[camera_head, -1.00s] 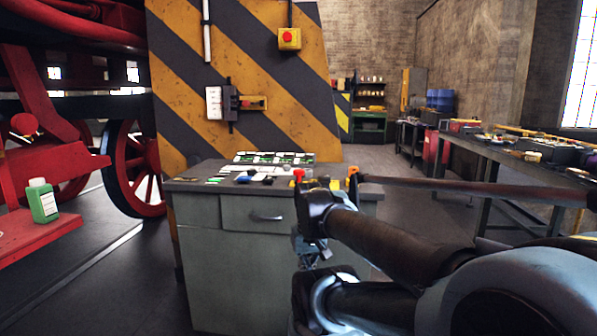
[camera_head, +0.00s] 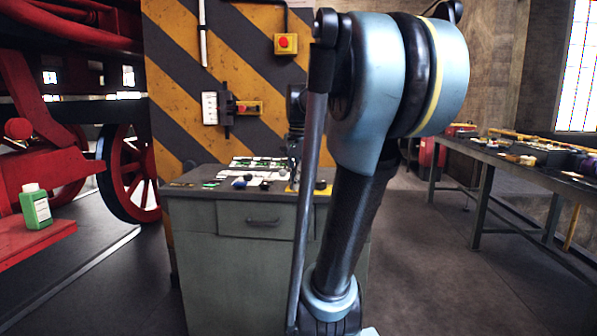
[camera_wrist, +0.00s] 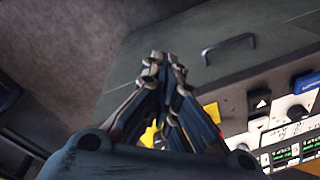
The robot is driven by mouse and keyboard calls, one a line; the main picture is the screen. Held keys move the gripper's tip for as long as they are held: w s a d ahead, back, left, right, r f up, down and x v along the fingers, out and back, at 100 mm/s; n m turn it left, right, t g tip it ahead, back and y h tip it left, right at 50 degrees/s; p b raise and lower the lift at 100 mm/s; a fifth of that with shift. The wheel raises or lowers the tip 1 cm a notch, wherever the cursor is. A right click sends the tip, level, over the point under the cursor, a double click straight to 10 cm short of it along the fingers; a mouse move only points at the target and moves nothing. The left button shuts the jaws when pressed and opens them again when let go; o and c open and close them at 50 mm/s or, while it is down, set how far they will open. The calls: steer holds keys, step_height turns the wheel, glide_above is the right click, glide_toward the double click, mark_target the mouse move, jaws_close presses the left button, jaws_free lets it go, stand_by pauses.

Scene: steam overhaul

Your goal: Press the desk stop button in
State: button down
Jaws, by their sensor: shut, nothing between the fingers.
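The grey desk (camera_head: 210,250) stands ahead of me, and its drawer front also shows in the wrist view (camera_wrist: 185,40). My gripper (camera_wrist: 162,62) is shut and empty, its fingertips together. In the head view my gripper (camera_head: 293,172) points down over the right part of the desk top, partly behind my own arm. A yellow piece (camera_head: 292,188) shows at its lower end, and yellow also shows beside the fingers in the wrist view (camera_wrist: 150,133). I cannot tell whether the fingertips touch anything.
A workbench (camera_head: 515,170) stands right, a red locomotive wheel (camera_head: 130,180) left.

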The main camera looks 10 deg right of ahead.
steer(key=w+d+r+m, duration=0.2)
steer(key=w+r+m, duration=0.3)
steer(key=w, duration=0.4)
steer(key=w+d+r+m+g, duration=0.1)
steer(key=w+d+r+m, duration=0.2)
steer(key=w+r+m, duration=0.2)
steer(key=w+r, duration=0.3)
steer(key=w, duration=0.1)
steer(key=shift+d+r+m, duration=0.2)
steer(key=shift+r+m, duration=0.05)
steer(key=shift+m, duration=0.15)
steer(key=shift+s, duration=0.1)
steer(key=f, duration=1.4)
steer(key=shift+w+a, duration=0.2)
steer(key=shift+f, duration=0.95)
steer(key=shift+s, duration=0.45)
